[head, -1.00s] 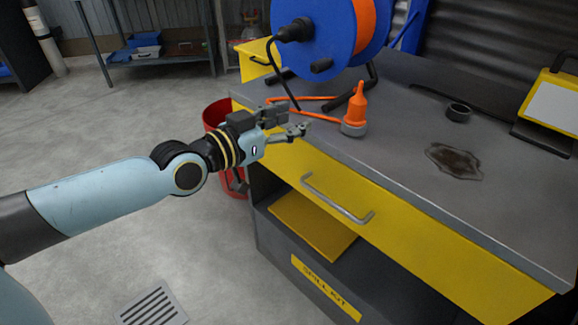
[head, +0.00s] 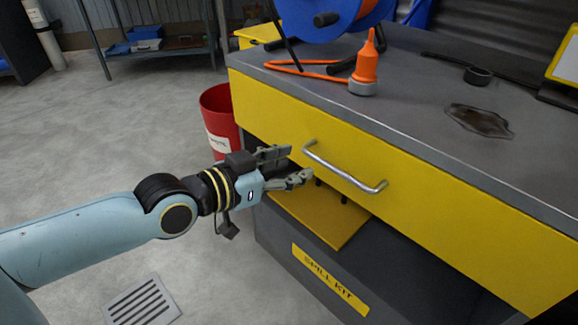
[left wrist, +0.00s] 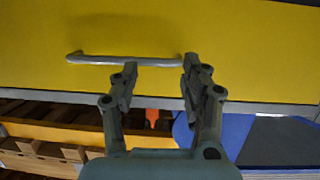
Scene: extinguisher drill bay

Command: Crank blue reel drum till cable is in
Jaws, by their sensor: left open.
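The blue reel drum (head: 318,28) stands on the bench's far left, cut off by the top edge of the head view. The orange cable (head: 296,70) lies on the bench top, running towards an orange cone-shaped piece with a grey base (head: 364,75). My left gripper (head: 288,166) is open and empty in front of the yellow drawer, below the bench top and just left of the drawer handle (head: 340,168). In the left wrist view its fingers (left wrist: 160,72) point at the drawer face near the silver handle (left wrist: 123,60). My right gripper is out of view.
The grey bench top (head: 420,130) carries a black tape roll (head: 478,76) and a dark stain (head: 480,121). A red bin (head: 218,120) stands left of the bench.

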